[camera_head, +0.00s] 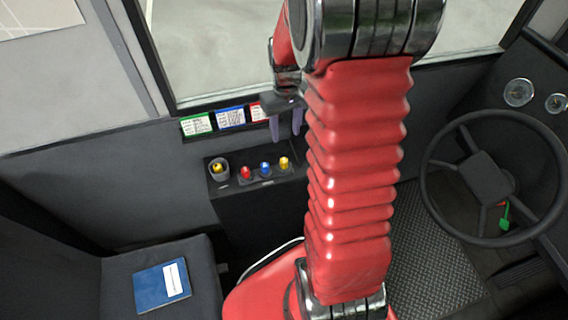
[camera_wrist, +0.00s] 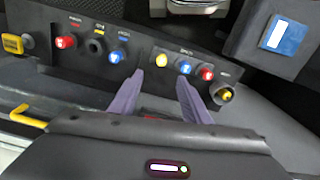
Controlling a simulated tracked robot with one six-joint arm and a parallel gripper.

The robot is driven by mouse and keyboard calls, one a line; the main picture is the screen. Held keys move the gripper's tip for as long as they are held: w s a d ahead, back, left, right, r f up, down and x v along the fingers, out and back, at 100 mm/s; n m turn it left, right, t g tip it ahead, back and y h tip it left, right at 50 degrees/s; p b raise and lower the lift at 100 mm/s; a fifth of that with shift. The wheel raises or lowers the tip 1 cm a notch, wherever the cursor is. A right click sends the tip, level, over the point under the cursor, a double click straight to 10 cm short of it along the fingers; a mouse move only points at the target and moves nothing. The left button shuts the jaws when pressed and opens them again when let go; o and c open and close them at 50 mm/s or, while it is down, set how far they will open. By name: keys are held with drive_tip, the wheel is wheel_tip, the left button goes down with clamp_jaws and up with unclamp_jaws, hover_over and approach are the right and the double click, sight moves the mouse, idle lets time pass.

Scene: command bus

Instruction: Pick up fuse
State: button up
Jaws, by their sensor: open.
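Several coloured fuse-like pieces sit in a dark panel; which one the task means I cannot tell. In the head view a yellow piece (camera_head: 284,162), a blue one (camera_head: 265,168) and a red one (camera_head: 246,172) stand in a row. Another yellow piece (camera_head: 218,167) sits in a round grey holder at the left. My gripper (camera_head: 286,135) is open and empty, above the row's right end. In the wrist view my gripper (camera_wrist: 158,75) has its purple fingers apart. The yellow piece (camera_wrist: 162,60) appears just beyond and between the fingertips, with the blue one (camera_wrist: 184,67) beside the right fingertip.
The wrist view also shows a red piece (camera_wrist: 66,41), an empty-looking socket (camera_wrist: 96,46), a blue piece (camera_wrist: 117,56) and a yellow block (camera_wrist: 13,43). Coloured labels (camera_head: 231,117) stand behind the panel. A blue book (camera_head: 162,286) lies on a seat; a steering wheel (camera_head: 428,178) is at right.

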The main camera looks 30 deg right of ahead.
drive_tip(key=shift+f, duration=0.1)
hover_over(284, 160)
drive_tip(key=f, duration=0.8)
drive_tip(key=shift+d+f, duration=0.2)
drive_tip(key=shift+f, duration=0.05)
drive_tip(key=shift+s, duration=0.1)
drive_tip(key=shift+a+f, duration=0.15)
drive_tip(key=shift+f, duration=2.45)
drive_tip(key=shift+c, duration=0.3)
clamp_jaws()
